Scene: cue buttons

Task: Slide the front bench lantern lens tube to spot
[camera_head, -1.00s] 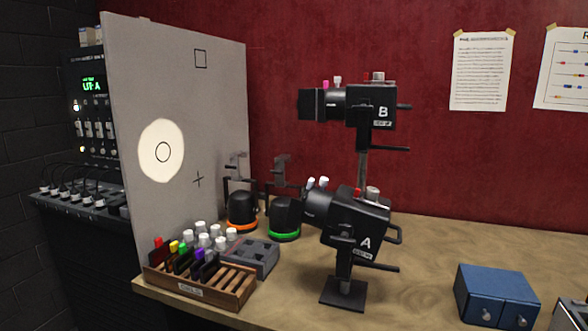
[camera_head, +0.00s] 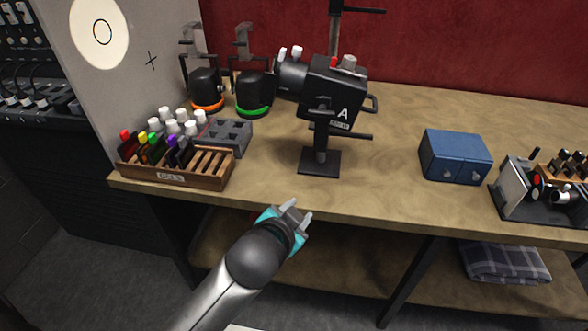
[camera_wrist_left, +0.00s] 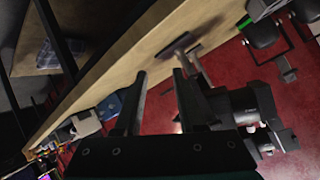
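The front bench lantern, marked A (camera_head: 335,95), stands upright on a black square base (camera_head: 320,163) on the bench. Its dark lens tube (camera_head: 291,75) points left toward the grey board and carries white knobs on top; a red knob and a grey knob sit on the housing. A round light patch (camera_head: 99,30) shows on the board. My left gripper (camera_head: 301,217) is in front of the bench's front edge, below and left of the lantern, with its fingers apart and empty. In the left wrist view its fingers (camera_wrist_left: 160,100) are spread, with the lantern beyond. My right gripper is not in view.
A wooden gel rack (camera_head: 178,172) and a grey block (camera_head: 225,137) stand left of the lantern. Two black lamps with orange (camera_head: 207,92) and green (camera_head: 252,95) rings stand behind. A blue box (camera_head: 455,156) and tool tray (camera_head: 540,195) stand right. Bench between lantern and box is clear.

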